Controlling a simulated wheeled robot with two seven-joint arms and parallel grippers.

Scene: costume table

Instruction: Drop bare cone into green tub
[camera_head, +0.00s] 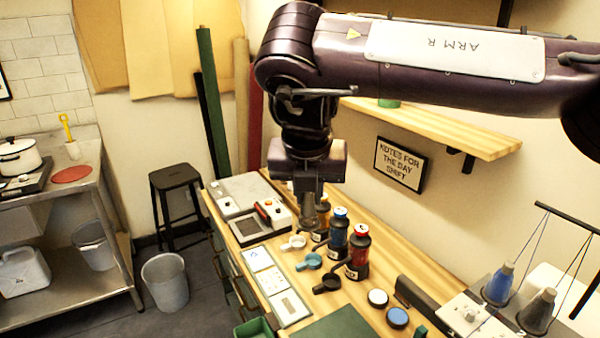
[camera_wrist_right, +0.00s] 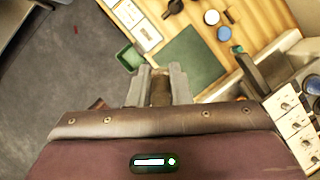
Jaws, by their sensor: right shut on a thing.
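My right gripper (camera_head: 309,193) hangs from the arm above the table. In the right wrist view its two fingers (camera_wrist_right: 160,78) are closed on a brownish bare cone (camera_wrist_right: 160,92), which is held between them. Much of the cone is hidden by the fingers. The green tub (camera_head: 255,329) shows at the bottom edge of the head view, cut off by the frame. In the right wrist view the tub (camera_wrist_right: 130,57) lies just left of and beyond the fingers. My left gripper is in neither view.
A green mat (camera_head: 342,326) lies beside the tub. Dark bottles with blue (camera_head: 339,229) and red (camera_head: 358,252) caps stand near the gripper, by small cups. Thread cones in blue (camera_head: 498,286) and grey (camera_head: 538,310) stand at the right. A grey bin (camera_head: 165,283) stands on the floor.

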